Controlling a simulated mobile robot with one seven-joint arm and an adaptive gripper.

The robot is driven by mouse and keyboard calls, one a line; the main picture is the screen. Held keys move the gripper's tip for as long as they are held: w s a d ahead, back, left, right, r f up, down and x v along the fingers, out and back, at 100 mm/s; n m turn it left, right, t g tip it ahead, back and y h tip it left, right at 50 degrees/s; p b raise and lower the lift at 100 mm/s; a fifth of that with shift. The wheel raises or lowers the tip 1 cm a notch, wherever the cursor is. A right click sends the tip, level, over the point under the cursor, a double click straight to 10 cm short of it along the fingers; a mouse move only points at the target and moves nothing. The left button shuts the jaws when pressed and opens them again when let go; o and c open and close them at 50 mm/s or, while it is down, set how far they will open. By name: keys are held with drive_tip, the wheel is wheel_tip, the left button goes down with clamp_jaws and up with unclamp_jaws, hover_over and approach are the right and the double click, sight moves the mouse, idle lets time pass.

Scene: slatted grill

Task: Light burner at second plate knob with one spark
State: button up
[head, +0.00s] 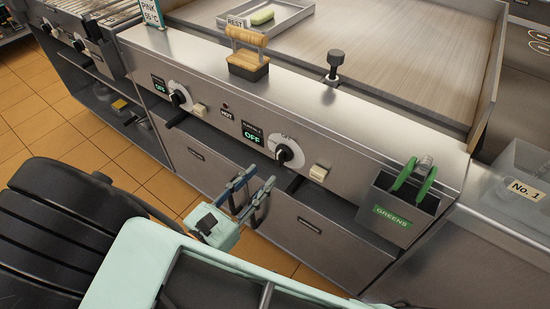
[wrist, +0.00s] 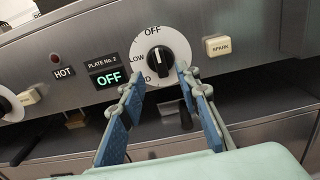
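The second plate knob (wrist: 159,61) is black on a white dial, with its white pointer line near the OFF mark at the top. It also shows in the head view (head: 285,154). The PLATE No. 2 display (wrist: 112,78) reads OFF in green. A cream SPARK button (wrist: 218,46) sits right of the knob; it also shows in the head view (head: 319,173). My gripper (wrist: 158,80) is open, its blue-padded fingers spread either side of the dial's lower part. In the head view my gripper (head: 256,186) is just left of and below the knob. Contact with the knob cannot be told.
Another knob (head: 180,97) and spark button (head: 201,110) are at the left. A HOT label (wrist: 64,72) sits below a red lamp. A GREENS bin (head: 397,212) with green-handled tongs juts out at the right. A dark recess runs under the panel.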

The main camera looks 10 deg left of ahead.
sight(277, 159)
drive_tip(key=x, duration=0.6)
drive_tip(key=shift+w+d+b, duration=0.15)
drive_tip(key=shift+w+b, duration=0.15)
drive_tip(key=shift+w, duration=0.05)
clamp_jaws()
